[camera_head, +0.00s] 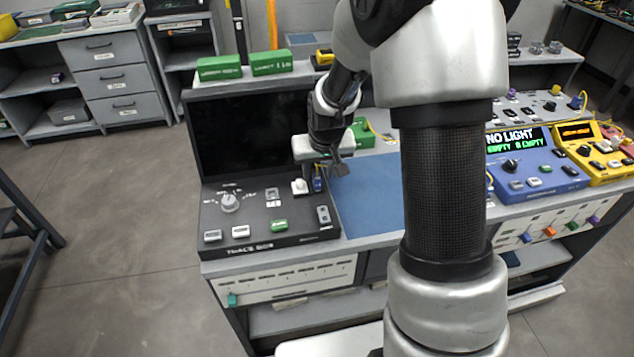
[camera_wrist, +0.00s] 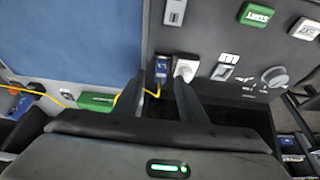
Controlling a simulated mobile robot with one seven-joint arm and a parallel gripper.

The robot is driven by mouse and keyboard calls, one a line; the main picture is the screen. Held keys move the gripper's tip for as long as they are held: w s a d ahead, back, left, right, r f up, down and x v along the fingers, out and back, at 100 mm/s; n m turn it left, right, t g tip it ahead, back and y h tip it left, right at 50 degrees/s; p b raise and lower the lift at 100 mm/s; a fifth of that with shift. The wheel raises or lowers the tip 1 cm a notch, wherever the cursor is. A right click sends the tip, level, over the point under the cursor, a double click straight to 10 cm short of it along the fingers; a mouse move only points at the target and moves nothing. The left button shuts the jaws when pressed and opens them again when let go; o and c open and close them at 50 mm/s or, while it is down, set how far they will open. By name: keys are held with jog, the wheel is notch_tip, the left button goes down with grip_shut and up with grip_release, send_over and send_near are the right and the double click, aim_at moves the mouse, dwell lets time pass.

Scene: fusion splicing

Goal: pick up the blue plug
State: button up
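The blue plug (camera_wrist: 161,70) stands on the dark console, with a yellow cable coming from it, beside a white knob (camera_wrist: 186,68). In the head view the blue plug (camera_head: 318,184) shows small, just under my gripper (camera_head: 329,169). In the wrist view my gripper (camera_wrist: 160,86) is open, with one finger to each side of the plug's line. The plug lies around or just beyond the fingertips; I cannot tell the exact depth. The right finger is very close to the white knob; whether they touch is unclear.
The console (camera_head: 262,240) has a dial (camera_head: 229,202), several buttons and an upright dark screen (camera_head: 246,135). A blue mat (camera_head: 368,195) lies to its right. A green block (camera_wrist: 97,102) with yellow cable is near the left finger. Blue and yellow devices stand farther right.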

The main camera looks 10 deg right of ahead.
aim_at(317, 178)
jog(key=shift+x, duration=0.9)
jog(key=shift+c, duration=0.5)
grip_shut()
jog(key=shift+r, duration=0.2)
notch_tip(317, 178, up, 10)
jog(key=p, duration=0.1)
jog(key=c, duration=0.8)
grip_release()
jog(key=shift+f, duration=0.1)
jog(key=shift+a+p, duration=0.15)
jog(key=shift+p, duration=0.15)
grip_shut()
